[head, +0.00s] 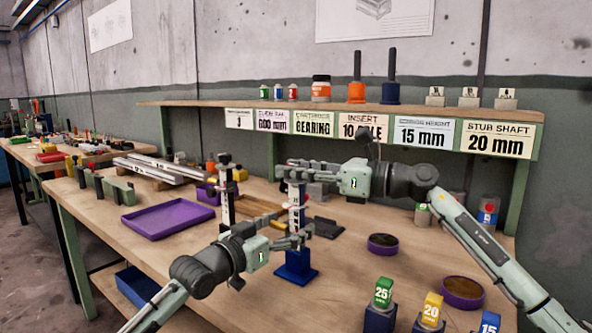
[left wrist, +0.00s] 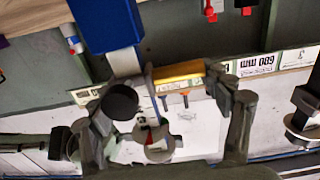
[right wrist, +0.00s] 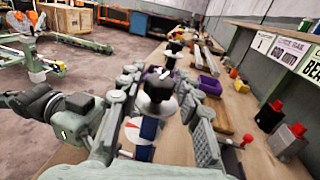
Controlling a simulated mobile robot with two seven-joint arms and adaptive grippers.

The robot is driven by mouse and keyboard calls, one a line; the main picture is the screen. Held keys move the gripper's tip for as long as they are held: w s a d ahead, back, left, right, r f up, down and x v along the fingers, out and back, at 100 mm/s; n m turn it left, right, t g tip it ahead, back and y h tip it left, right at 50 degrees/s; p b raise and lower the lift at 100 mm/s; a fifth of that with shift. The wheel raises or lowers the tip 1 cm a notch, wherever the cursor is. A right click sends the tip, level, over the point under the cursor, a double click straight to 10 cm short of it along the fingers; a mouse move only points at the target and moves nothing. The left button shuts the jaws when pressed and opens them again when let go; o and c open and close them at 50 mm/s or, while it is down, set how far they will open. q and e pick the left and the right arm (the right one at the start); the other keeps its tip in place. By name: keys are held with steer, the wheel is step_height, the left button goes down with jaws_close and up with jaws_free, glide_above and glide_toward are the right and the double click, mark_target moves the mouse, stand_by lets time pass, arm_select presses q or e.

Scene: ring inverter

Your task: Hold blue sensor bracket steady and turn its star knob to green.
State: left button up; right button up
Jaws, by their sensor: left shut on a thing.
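The blue sensor bracket stands upright on the bench, with a blue base (head: 295,268) and a pale marked post (head: 296,215). Its blue base also shows in the left wrist view (left wrist: 103,25). My left gripper (head: 298,239) is shut on the post, low above the base. My right gripper (head: 288,175) is at the post's top. In the right wrist view its fingers (right wrist: 160,115) are spread on both sides of the black star knob (right wrist: 158,88), with gaps visible. The knob has a white mark on top. Which colour it points to cannot be told.
A similar stand (head: 227,190) is behind to the left, near a purple tray (head: 168,220). Round purple dishes (head: 383,243) and numbered blocks (head: 383,292) are at the right. A labelled shelf (head: 400,108) runs along the back.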

jaws_close()
steer(key=shift+f+m+t+h, duration=0.1)
steer(key=shift+m+t+h, duration=1.15)
steer(key=shift+t, duration=0.55)
steer(key=shift+m, duration=0.25)
steer(key=shift+o, duration=2.3)
jaws_free()
steer(key=shift+s+d, duration=0.1)
steer(key=v, duration=1.1)
steer(key=shift+s+d, duration=0.3)
steer(key=shift+f, duration=0.1)
